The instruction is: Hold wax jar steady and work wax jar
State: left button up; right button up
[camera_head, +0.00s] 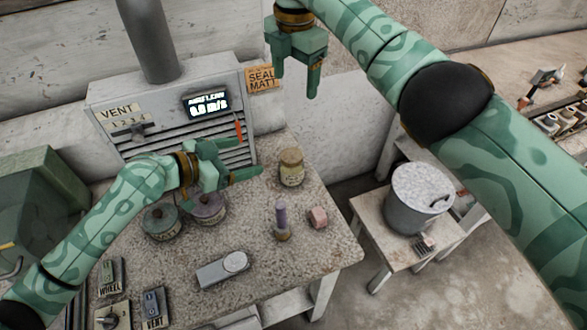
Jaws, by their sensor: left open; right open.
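A small yellowish jar with a label and a brownish lid, which looks like the wax jar (291,172), stands upright near the back right of the speckled table (270,272). My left gripper (246,160) is open and empty, to the left of the jar and apart from it, its fingers pointing right toward it. My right gripper (297,82) is open and empty, high above the jar with its fingers pointing down. Neither gripper touches the jar. The label is too small to read.
A green-lidded pot (161,222) and a purple-lidded pot (207,208) sit below my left gripper. A purple-topped stick (282,220), a pink block (317,218) and a grey device (222,269) lie nearer the front. A vent unit (165,112) stands behind; a bucket (418,198) is at right.

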aim_at(291, 177)
jog(key=k+l, duration=0.25)
jog(key=k, duration=0.2)
jog(key=k+l, duration=0.55)
jog(key=k, duration=0.3)
